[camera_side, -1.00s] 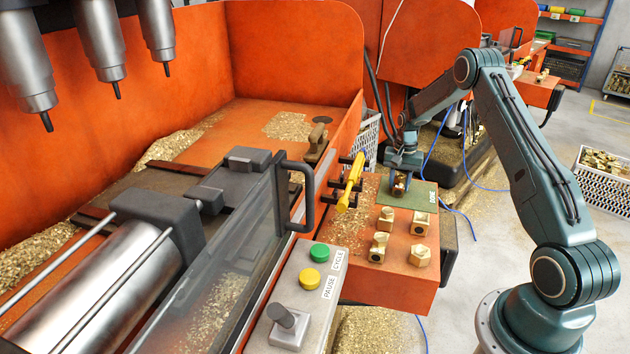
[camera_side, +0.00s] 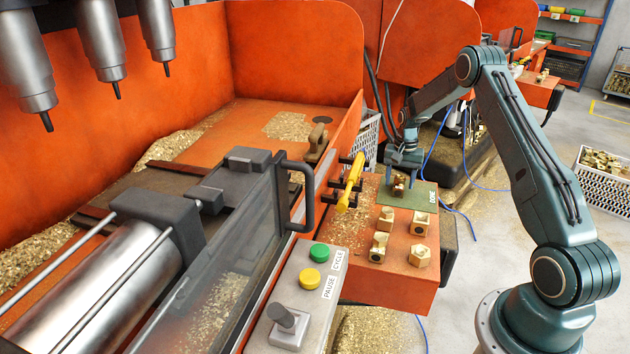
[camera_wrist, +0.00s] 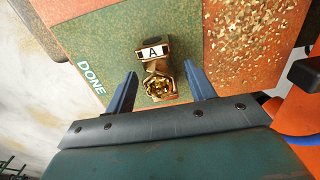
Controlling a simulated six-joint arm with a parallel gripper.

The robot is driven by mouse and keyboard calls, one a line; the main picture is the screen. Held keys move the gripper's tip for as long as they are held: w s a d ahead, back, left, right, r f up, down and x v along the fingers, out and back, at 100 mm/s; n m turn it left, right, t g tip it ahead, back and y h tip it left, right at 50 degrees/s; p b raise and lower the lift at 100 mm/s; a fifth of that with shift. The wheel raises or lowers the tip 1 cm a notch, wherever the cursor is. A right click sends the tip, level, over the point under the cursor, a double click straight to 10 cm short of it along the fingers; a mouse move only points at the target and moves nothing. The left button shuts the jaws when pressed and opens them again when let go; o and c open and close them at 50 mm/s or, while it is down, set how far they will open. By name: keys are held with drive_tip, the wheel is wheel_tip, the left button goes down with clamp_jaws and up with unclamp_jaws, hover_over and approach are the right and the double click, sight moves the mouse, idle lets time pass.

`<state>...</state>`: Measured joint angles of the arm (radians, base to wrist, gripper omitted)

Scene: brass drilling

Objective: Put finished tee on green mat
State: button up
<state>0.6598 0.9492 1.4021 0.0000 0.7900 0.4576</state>
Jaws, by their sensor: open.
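The green mat (camera_side: 423,196) marked DONE lies at the far end of the orange table. A brass tee (camera_side: 398,184) stands on the mat. In the wrist view the tee (camera_wrist: 157,72) has a white label with the letter A and brass chips in its open end. My gripper (camera_side: 402,168) is just above the tee. In the wrist view my gripper's blue fingers (camera_wrist: 162,82) are open, one on each side of the tee, with a gap to it. The green mat (camera_wrist: 90,50) surrounds the tee there.
Several brass tees (camera_side: 419,223) stand on the orange table in front of the mat. A yellow-handled tool (camera_side: 350,183) rests in a holder at the table's left side. Brass chips (camera_wrist: 255,35) lie beside the mat. The drill enclosure wall (camera_side: 318,165) stands to the left.

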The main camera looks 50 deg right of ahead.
sight(400, 178)
wheel_tip(400, 178, up, 11)
idle(0.5)
drive_tip(key=shift+r, duration=0.1)
idle(0.4)
drive_tip(key=s+a+r+n+t+h, duration=0.1)
drive_tip(key=s+a+r+n, duration=0.25)
drive_tip(key=a+r, duration=0.6)
drive_tip(key=s+a+r+n+t, duration=0.2)
drive_tip(key=s+a+r+n, duration=0.15)
drive_tip(key=a+r, duration=0.65)
drive_tip(key=s+a+n+t, duration=0.1)
drive_tip(key=s+a+n, duration=0.2)
drive_tip(key=s+a, duration=0.4)
drive_tip(key=s+a+f+n+t+y, duration=0.1)
drive_tip(key=s+a+n, duration=0.1)
drive_tip(key=s+a, duration=0.5)
drive_tip(key=s, duration=0.5)
drive_tip(key=shift+s+a+f+n+t, duration=0.15)
drive_tip(key=shift+a+n+t, duration=0.15)
drive_tip(key=shift+a+n, duration=0.1)
